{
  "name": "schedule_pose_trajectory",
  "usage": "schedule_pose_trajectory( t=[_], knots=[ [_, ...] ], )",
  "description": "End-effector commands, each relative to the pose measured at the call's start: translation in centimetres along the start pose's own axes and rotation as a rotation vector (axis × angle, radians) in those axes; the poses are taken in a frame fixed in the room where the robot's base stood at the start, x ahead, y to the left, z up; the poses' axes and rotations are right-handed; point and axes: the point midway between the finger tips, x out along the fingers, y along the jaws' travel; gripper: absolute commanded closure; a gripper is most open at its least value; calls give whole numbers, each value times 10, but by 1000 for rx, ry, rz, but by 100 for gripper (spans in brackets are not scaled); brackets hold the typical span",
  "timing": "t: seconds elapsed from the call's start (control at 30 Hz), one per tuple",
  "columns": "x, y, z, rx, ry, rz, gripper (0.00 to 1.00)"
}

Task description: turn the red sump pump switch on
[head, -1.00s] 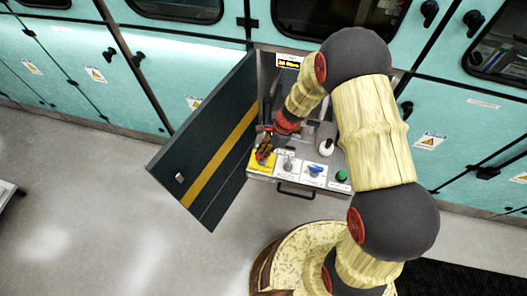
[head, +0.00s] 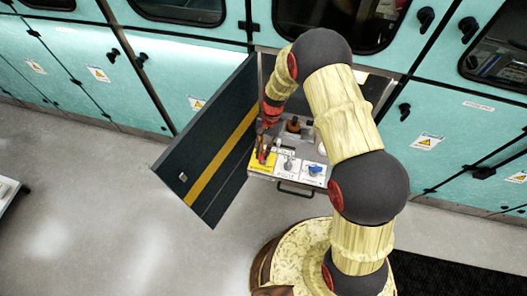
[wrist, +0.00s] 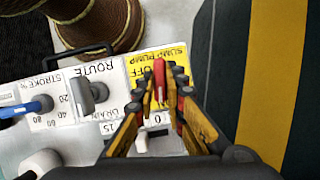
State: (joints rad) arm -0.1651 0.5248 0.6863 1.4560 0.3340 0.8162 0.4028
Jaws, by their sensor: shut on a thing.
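The red sump pump switch (wrist: 159,76) stands on a yellow plate (wrist: 140,60) marked SUMP PUMP, with OFF readable, in the wrist view. My gripper (wrist: 163,82) is around the red lever, a fingertip on each side, and shut on it. In the head view my gripper (head: 264,146) reaches down to the yellow plate (head: 256,167) at the left end of the control panel. The fingers hide the lower part of the switch and some of its lettering.
A grey ROUTE knob (wrist: 92,92) and a blue STROKE knob (wrist: 28,108) sit beside the switch. An open dark door (head: 207,150) with a yellow stripe stands close on the left. A drawer handle (head: 295,191) juts out in front.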

Motion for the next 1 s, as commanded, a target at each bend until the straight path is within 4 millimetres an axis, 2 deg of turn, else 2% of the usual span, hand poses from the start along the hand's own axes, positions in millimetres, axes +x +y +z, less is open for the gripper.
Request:
schedule_pose_trajectory(
  t=[0.33,0.9,0.93,1.0],
  knots=[
    [0,-1,0,-138,2,56,100],
    [0,-1,0,-165,1,67,100],
    [0,-1,0,-164,1,67,87],
    [0,-1,0,-164,1,67,83]
  ],
)
